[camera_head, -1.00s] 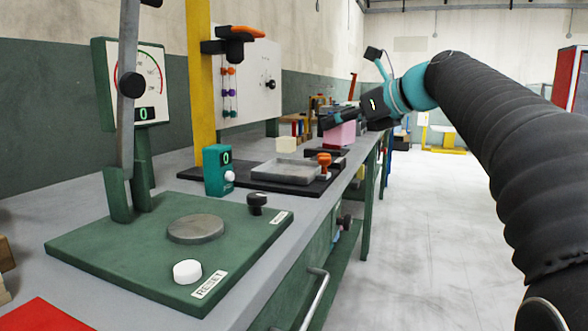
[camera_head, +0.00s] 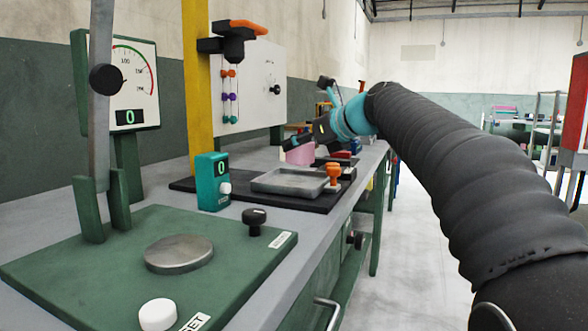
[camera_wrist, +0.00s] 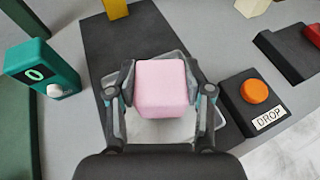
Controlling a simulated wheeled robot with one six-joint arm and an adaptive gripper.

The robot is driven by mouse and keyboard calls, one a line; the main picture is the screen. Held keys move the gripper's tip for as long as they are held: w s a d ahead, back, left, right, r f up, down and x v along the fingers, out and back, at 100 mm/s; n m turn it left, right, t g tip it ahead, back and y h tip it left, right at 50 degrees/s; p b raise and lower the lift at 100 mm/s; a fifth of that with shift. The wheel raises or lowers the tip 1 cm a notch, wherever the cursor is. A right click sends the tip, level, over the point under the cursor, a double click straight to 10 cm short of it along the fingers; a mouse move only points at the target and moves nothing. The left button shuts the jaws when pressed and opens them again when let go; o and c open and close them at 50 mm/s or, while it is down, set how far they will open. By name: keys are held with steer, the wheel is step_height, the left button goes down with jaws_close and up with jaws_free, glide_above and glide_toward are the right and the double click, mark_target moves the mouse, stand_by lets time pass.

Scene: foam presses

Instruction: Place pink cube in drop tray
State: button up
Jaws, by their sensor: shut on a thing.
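The pink cube (camera_wrist: 163,88) is between the two fingers of my gripper (camera_wrist: 164,92) in the wrist view, with a finger against each side. In the head view the pink cube (camera_head: 299,152) shows partly behind my gripper (camera_head: 297,143), above the back of the black mat. The grey metal drop tray (camera_head: 289,184) sits on the mat and looks empty in the head view. In the wrist view the cube and gripper cover most of the tray (camera_wrist: 150,131), which lies beneath them. The height of the cube above it is hard to tell.
An orange drop button (camera_wrist: 254,91) stands right of the tray. A teal counter box (camera_wrist: 42,74) is at left. A yellow post (camera_head: 197,80) carries a dark overhanging head above the mat. A green press base (camera_head: 150,262) fills the near bench.

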mark_target(295, 162)
steer(key=shift+w+a+f, duration=0.2)
steer(key=shift+a+f, duration=0.25)
steer(key=shift+a, duration=0.2)
steer(key=shift+f+b, duration=0.95)
steer(key=shift+f, duration=1)
steer(key=shift+f, duration=0.15)
steer(key=o, duration=0.9)
steer(key=shift+o, duration=0.2)
steer(key=shift+r, duration=0.2)
steer(key=p+v, duration=0.1)
steer(key=v, duration=1.1)
